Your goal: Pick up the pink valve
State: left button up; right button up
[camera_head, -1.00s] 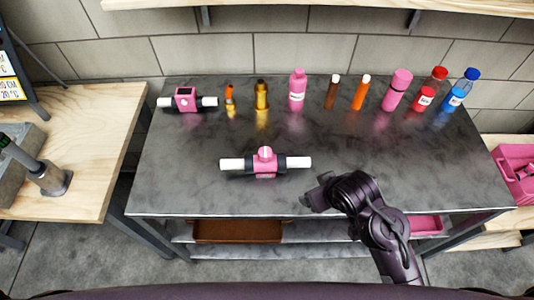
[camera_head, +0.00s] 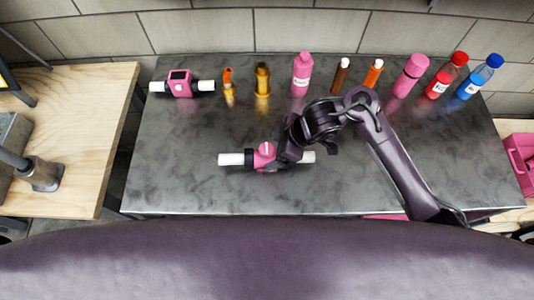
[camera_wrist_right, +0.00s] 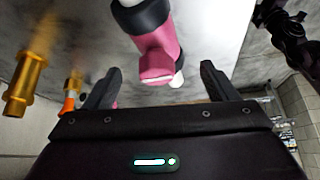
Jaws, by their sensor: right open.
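The pink valve (camera_head: 262,157) lies on the dark metal table, with a black collar and white pipe ends to the left and right. My right gripper (camera_head: 284,152) is over the right half of the valve and hides part of its body and right collar. In the right wrist view the open fingers (camera_wrist_right: 160,72) stand apart, with the pink valve (camera_wrist_right: 160,48) just beyond and between their tips. I see no grip on it. My left gripper is not in view.
A pink meter with pipe ends (camera_head: 180,84) stands at the back left. Brass fittings (camera_head: 262,80), a pink bottle (camera_head: 301,74) and several tubes and bottles line the back edge. The table's front left is clear. A wooden bench (camera_head: 60,130) is at the left.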

aim_at(263, 154)
jog(key=shift+x, duration=1.2)
jog(key=x, duration=0.2)
jog(key=shift+w+a+f, duration=0.1)
jog(key=shift+a+f, duration=0.1)
jog(key=shift+a, duration=0.15)
jog(key=shift+a+f, duration=0.15)
jog(key=shift+f, duration=0.15)
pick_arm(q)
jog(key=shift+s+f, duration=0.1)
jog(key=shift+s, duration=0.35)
pick_arm(e)
jog(key=c, duration=1.3)
